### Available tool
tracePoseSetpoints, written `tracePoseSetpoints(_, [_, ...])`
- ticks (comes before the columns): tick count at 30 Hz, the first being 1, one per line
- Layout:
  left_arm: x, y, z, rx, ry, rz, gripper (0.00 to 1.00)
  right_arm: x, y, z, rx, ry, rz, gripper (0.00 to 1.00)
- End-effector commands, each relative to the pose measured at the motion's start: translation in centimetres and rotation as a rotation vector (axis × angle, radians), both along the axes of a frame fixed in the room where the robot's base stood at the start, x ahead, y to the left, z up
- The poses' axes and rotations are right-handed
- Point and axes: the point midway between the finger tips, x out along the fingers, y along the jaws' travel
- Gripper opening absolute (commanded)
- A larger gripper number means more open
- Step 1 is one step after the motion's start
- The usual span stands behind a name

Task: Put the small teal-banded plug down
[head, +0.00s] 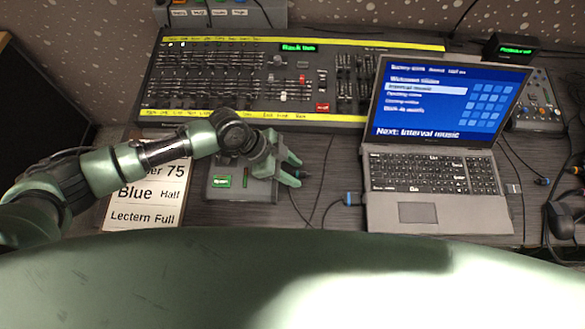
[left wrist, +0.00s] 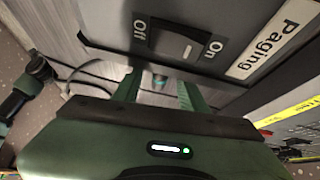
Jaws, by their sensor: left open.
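My left gripper (head: 296,170) is open at the right side of a small grey box (head: 240,187). My right gripper is not in view.
A fader desk (head: 225,85) with yellow strips stands behind. An open laptop (head: 430,190) is at the right, with a blue-banded plug (head: 350,199) at its left edge. A printed sheet (head: 145,205) lies left of the box. Cables cross the table between box and laptop.

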Motion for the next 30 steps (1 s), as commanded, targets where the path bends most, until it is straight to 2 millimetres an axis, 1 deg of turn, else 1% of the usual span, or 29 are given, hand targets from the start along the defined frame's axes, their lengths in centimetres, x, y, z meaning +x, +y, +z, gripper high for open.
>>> tracePoseSetpoints(2, [0.0, 0.0, 0.2, 0.000, 0.000, 0.000, 0.42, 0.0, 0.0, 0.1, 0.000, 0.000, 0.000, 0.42])
tracePoseSetpoints(5, [0.0, 0.0, 1.0, 0.000, -0.001, 0.001, 0.42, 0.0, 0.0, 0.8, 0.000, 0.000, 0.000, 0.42])
tracePoseSetpoints(8, [0.1, 0.9, 1.8, -0.001, -0.002, 0.002, 0.42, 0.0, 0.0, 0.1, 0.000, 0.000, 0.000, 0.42])
tracePoseSetpoints(15, [0.1, 4.0, 6.1, 0.000, -0.005, 0.002, 0.42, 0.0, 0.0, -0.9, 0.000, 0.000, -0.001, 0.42])
tracePoseSetpoints(21, [0.0, 5.9, 9.1, 0.000, -0.002, 0.002, 0.42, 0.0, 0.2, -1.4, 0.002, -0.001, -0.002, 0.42])
tracePoseSetpoints(25, [0.0, 6.5, 10.2, 0.000, -0.001, 0.001, 0.42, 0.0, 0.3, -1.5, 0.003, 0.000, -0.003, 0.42])
tracePoseSetpoints(30, [0.0, 6.8, 10.6, 0.000, -0.001, 0.001, 0.42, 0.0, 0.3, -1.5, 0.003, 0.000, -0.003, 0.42])
